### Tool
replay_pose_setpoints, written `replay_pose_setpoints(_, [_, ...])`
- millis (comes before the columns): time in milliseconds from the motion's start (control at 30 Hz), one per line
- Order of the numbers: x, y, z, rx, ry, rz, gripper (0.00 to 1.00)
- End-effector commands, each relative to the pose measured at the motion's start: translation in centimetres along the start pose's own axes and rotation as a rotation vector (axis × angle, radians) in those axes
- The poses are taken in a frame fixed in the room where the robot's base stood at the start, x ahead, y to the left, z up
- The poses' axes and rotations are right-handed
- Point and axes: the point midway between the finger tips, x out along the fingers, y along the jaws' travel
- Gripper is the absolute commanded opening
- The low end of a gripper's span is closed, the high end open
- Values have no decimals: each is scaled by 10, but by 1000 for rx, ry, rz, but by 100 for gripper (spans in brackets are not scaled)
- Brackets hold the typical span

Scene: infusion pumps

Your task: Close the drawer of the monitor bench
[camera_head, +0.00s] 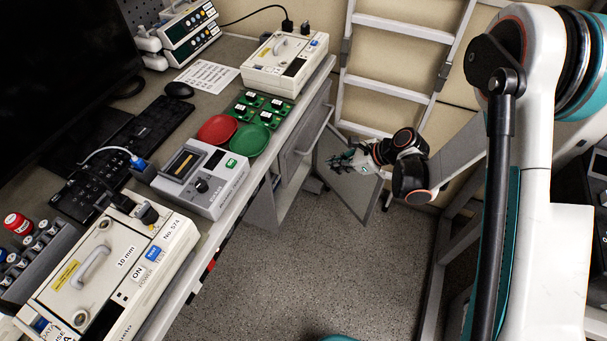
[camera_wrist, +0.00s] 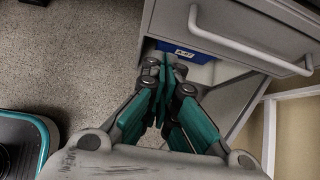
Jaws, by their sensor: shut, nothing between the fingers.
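The monitor bench (camera_head: 222,205) runs along the left of the head view. Its grey drawer (camera_head: 303,138) is under the bench top toward the far end. In the wrist view the drawer front (camera_wrist: 225,25) fills the upper right, with a pale bar handle (camera_wrist: 245,44) across it. How far the drawer stands out is hard to tell. My gripper (camera_head: 339,161) is low beside the bench, to the right of the drawer. In the wrist view its teal fingers (camera_wrist: 166,68) are together and empty, below and left of the handle, apart from it.
A grey door panel (camera_head: 352,190) stands open below the drawer, near my gripper. A blue labelled bin (camera_wrist: 187,53) sits in the compartment under the drawer. A white ladder (camera_head: 400,30) leans against the back wall. The floor (camera_head: 310,260) beside the bench is clear.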

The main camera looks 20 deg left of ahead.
Motion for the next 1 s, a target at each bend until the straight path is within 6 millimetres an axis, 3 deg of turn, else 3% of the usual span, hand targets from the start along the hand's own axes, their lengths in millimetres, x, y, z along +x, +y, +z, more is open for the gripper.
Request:
replay_pose_setpoints(267, [16,9,0,59,-10,12,0])
replay_pose_setpoints(733, [106,10,1,56,-10,11,0])
replay_pose_setpoints(1000, [126,8,25,57,-9,10,0])
